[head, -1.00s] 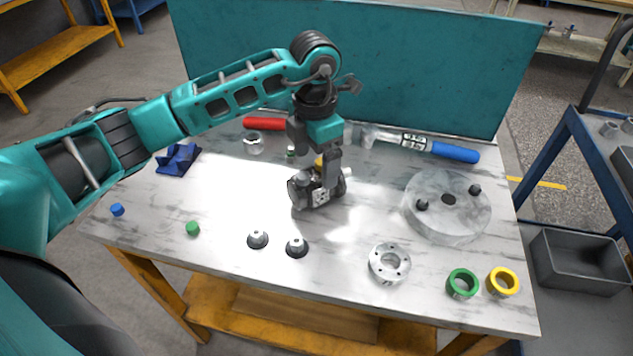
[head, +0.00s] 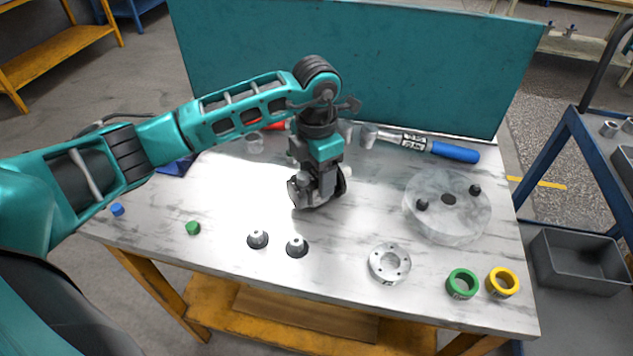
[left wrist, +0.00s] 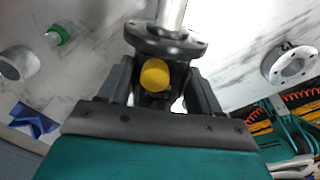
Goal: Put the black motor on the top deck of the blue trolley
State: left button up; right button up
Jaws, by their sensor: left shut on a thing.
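The black motor (head: 300,194) stands on the marble-topped table, largely covered by my left gripper (head: 319,193) in the head view. In the left wrist view the motor (left wrist: 167,45) shows a dark flange, a silver shaft and a yellow cap, and sits between the two fingers of the left gripper (left wrist: 160,90). The left gripper is shut on the motor. The motor appears to rest at table height. The blue trolley (head: 568,135) is at the right edge of the head view, and only part of its top deck (head: 602,142) shows. My right gripper is not in view.
A teal panel (head: 360,65) rises behind the table. A round grey plate (head: 447,222), a flanged ring (head: 389,264), a green ring (head: 462,283) and a yellow ring (head: 502,281) lie to the right. A blue-handled tool (head: 455,152) lies at the back. A grey bin (head: 578,265) sits low on the trolley.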

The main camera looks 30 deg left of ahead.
aim_at(316, 172)
pick_arm(q)
grip_shut()
jog(key=shift+w+r, duration=0.15)
jog(key=shift+r, duration=0.6)
notch_tip(316, 172, up, 19)
jog(key=p, duration=0.1)
jog(key=shift+f+p, duration=0.15)
jog(key=shift+p, duration=0.2)
